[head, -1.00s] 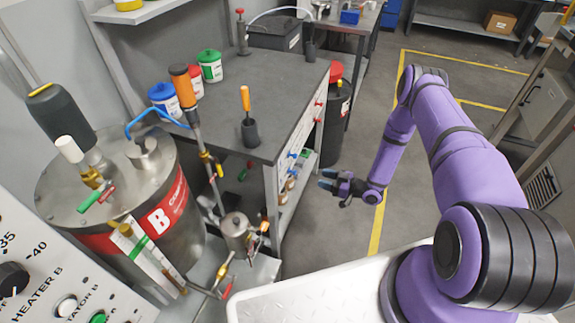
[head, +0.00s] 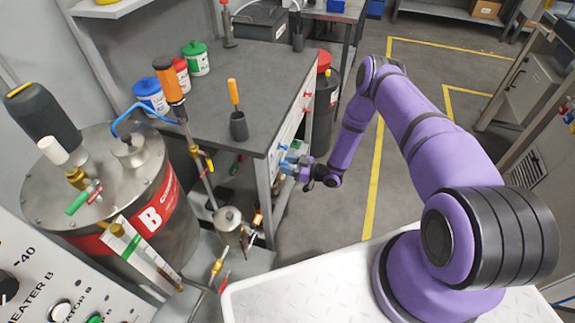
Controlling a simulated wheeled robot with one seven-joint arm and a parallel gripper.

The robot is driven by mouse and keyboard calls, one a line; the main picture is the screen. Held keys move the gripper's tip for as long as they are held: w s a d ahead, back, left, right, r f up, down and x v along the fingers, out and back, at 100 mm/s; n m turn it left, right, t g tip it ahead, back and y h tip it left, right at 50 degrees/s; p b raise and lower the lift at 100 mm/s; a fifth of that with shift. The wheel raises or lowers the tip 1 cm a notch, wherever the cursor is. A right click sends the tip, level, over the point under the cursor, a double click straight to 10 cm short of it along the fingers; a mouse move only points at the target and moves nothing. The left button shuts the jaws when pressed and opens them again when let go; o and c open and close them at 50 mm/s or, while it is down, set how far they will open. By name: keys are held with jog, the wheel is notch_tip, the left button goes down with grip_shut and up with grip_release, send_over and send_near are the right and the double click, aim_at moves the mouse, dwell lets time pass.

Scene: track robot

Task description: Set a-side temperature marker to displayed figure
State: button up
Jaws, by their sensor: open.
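My gripper (head: 291,164) is open, its blue-tipped fingers pointing left at the white panel (head: 291,131) on the side face of the grey workbench. It is close to the lower near part of that panel; I cannot tell whether the fingers touch it. Small red and blue pieces sit on the panel, some hidden behind the fingers. The a-side temperature marker and the displayed figure cannot be made out. A white panel marked HEATER B (head: 35,270) with a black knob (head: 6,287) is at the lower left.
A steel drum marked B (head: 140,200) with valves stands at left. The workbench (head: 270,80) carries blue, red and green-labelled tubs and a cup with an orange-handled tool (head: 238,122). A dark drum (head: 324,110) stands behind the gripper. The floor right of it is clear.

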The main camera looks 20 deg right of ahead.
jog(key=shift+a, duration=0.1)
grip_shut()
jog(key=w+d, duration=0.4)
jog(key=w, duration=0.2)
jog(key=shift+d, duration=0.15)
grip_release()
jog(key=v, duration=1.1)
